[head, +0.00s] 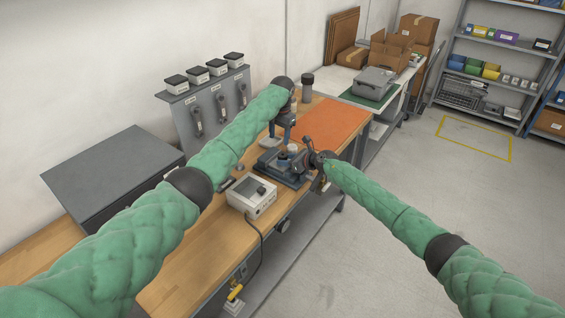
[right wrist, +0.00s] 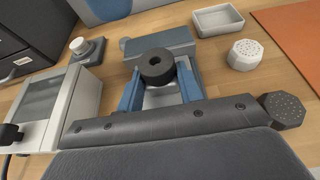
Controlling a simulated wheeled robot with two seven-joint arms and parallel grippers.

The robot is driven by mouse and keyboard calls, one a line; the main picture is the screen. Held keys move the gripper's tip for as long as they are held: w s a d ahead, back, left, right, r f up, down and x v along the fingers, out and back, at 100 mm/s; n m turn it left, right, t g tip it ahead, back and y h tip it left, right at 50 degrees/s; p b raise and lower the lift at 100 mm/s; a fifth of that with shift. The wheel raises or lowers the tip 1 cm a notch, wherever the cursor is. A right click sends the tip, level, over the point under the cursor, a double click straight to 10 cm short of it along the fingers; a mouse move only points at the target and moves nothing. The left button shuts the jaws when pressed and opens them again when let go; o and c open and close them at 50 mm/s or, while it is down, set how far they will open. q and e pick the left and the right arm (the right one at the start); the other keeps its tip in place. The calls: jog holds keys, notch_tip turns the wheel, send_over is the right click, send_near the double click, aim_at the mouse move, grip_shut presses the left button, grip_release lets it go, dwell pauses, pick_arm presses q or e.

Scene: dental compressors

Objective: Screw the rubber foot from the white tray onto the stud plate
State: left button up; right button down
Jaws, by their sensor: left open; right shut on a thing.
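The rubber foot (right wrist: 157,66) is a thick black ring with a centre hole. In the right wrist view it sits between the blue fingers of my right gripper (right wrist: 158,84), which is shut on it. In the head view my right gripper (head: 309,161) is at the right side of the blue-grey vise (head: 279,168). My left gripper (head: 280,133) is open and empty, above and behind the vise. The white tray (right wrist: 218,20) looks empty, at the back right in the right wrist view. I cannot make out the stud plate; the foot and fingers cover that area.
A white perforated cap (right wrist: 245,56) stands in front of the tray. A boxy instrument (head: 252,196) with a screen stands left of the vise. An orange mat (head: 332,124) lies farther along the bench. A rack with hanging tools (head: 207,100) stands along the wall.

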aim_at(283, 154)
pick_arm(q)
jog(key=shift+s+d+f+h, duration=0.15)
jog(key=shift+d+h, duration=0.15)
jog(key=shift+d, duration=0.35)
jog(key=shift+f, duration=0.1)
jog(key=shift+f, duration=3.9)
jog(key=shift+c, duration=0.2)
jog(key=c, duration=1)
jog(key=shift+o, duration=0.2)
jog(key=shift+m, duration=0.7)
pick_arm(e)
jog(key=shift+d, duration=0.1)
pick_arm(q)
jog(key=o, duration=1.2)
jog(key=shift+c, duration=0.2)
